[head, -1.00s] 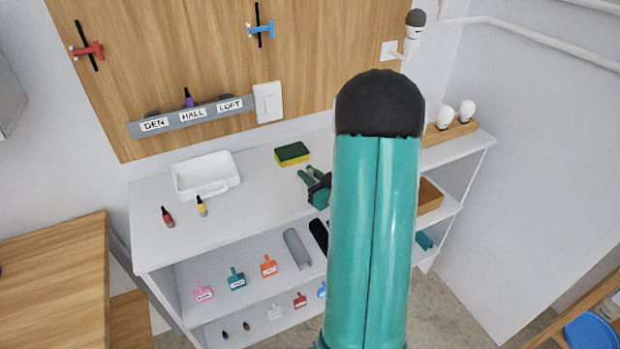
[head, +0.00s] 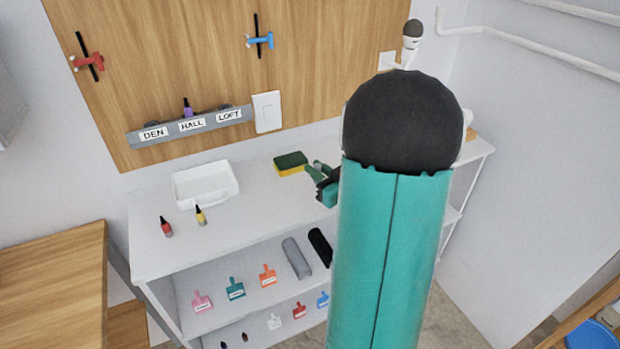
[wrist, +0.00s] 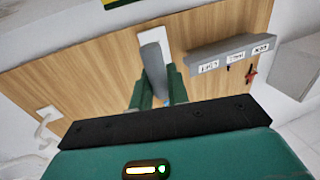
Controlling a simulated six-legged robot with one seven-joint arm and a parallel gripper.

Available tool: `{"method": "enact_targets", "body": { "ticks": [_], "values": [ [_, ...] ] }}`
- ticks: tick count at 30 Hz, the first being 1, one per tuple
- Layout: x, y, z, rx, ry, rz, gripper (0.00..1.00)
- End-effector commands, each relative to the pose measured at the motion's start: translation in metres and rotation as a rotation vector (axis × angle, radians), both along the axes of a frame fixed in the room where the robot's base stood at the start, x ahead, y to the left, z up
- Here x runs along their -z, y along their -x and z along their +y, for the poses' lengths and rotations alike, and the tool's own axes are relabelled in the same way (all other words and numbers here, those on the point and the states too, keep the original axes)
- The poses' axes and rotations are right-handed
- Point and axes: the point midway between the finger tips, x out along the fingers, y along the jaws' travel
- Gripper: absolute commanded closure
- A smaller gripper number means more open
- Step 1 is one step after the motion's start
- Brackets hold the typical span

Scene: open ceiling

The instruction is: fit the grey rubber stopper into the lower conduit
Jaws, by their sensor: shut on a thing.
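My gripper (wrist: 155,92) is shut on a grey, tapered piece, which looks like the rubber stopper (wrist: 153,62), standing out between the green fingers in the wrist view. In the head view my gripper (head: 318,172) is over the shelf top beside the sponge, partly hidden by my arm; I cannot make out the stopper there. My gripper is well left of and apart from both.
A green and yellow sponge (head: 290,163), a white tray (head: 225,187) and two small bottles (head: 200,216) stand on the shelf top. A wall fixture with a dark round top (head: 412,42) rises behind my arm. A light switch (head: 266,112) is on the wooden board.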

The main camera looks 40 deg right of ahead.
Motion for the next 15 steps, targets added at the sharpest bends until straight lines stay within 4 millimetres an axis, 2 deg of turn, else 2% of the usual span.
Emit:
{"method": "enact_targets", "body": {
  "ticks": [1, 3, 9, 15],
  "values": [
    [-0.013, 0.009, 0.0, 0.003, 0.007, -0.004, 1.0],
    [-0.027, 0.022, 0.0, 0.003, 0.005, -0.003, 1.0],
    [-0.047, 0.073, 0.001, 0.005, 0.003, -0.002, 1.0],
    [-0.058, 0.101, 0.003, 0.001, 0.001, -0.001, 1.0]
  ]
}}
